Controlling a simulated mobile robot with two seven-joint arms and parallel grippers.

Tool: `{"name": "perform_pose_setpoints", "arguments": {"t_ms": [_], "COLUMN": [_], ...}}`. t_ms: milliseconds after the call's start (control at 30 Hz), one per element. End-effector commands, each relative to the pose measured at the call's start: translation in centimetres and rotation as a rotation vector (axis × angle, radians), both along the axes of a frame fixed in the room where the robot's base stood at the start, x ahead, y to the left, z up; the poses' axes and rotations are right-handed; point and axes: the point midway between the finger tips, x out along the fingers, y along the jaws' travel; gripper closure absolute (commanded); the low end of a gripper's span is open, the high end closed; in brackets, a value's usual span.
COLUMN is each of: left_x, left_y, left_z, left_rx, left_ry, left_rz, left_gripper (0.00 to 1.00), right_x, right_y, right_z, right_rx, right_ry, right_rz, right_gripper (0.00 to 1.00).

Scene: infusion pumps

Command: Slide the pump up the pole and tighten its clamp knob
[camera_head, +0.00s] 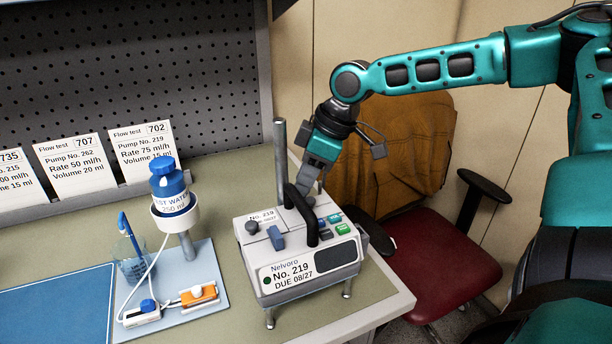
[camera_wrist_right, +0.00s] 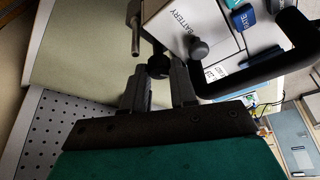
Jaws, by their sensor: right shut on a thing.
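The grey-white pump (camera_head: 305,265), labelled No. 219, is at the bench's right end, with short metal legs below it and a black carry handle (camera_head: 312,225) on top. The metal pole (camera_head: 281,160) rises behind it. My right gripper (camera_head: 308,188) reaches down behind the pump, its fingertips partly hidden by handle and body. In the right wrist view, a dark round knob (camera_wrist_right: 158,66) sits between the fingertips of my right gripper (camera_wrist_right: 159,75), beside the pump's BATTERY panel (camera_wrist_right: 185,25). The gripper is shut on this knob. My left gripper is out of view.
A stand with a blue-capped water bottle (camera_head: 170,190), a beaker (camera_head: 130,262) and tubing is left of the pump. Flow test cards (camera_head: 143,150) lean at the back. A red chair (camera_head: 440,255) with a brown jacket (camera_head: 395,150) stands right of the bench (camera_head: 230,320).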

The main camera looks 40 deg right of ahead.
Motion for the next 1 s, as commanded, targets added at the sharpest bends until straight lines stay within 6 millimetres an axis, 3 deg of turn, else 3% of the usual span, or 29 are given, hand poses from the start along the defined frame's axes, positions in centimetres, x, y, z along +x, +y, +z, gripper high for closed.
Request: {"name": "perform_pose_setpoints", "arguments": {"t_ms": [300, 333, 433, 767, 1000], "left_x": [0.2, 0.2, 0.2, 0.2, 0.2], "left_y": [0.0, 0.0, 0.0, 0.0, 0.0], "left_z": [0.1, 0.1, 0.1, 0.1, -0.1], "left_rx": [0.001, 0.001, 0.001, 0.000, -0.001], "left_ry": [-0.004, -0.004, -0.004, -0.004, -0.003], "left_rz": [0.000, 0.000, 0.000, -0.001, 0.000], "left_gripper": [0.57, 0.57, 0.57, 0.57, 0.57], "right_x": [0.0, 0.0, 0.0, 0.0, -0.8], "right_y": [0.0, 0.0, 0.0, -0.1, -0.7], "right_z": [0.1, 0.1, 0.1, 0.3, 2.8], "right_rx": [-0.001, -0.001, 0.000, 0.000, 0.002], "right_ry": [-0.002, -0.002, -0.001, -0.001, -0.006], "right_rz": [-0.001, -0.001, 0.000, 0.000, -0.001], "right_gripper": [1.00, 0.72, 0.63, 0.62, 0.62]}}
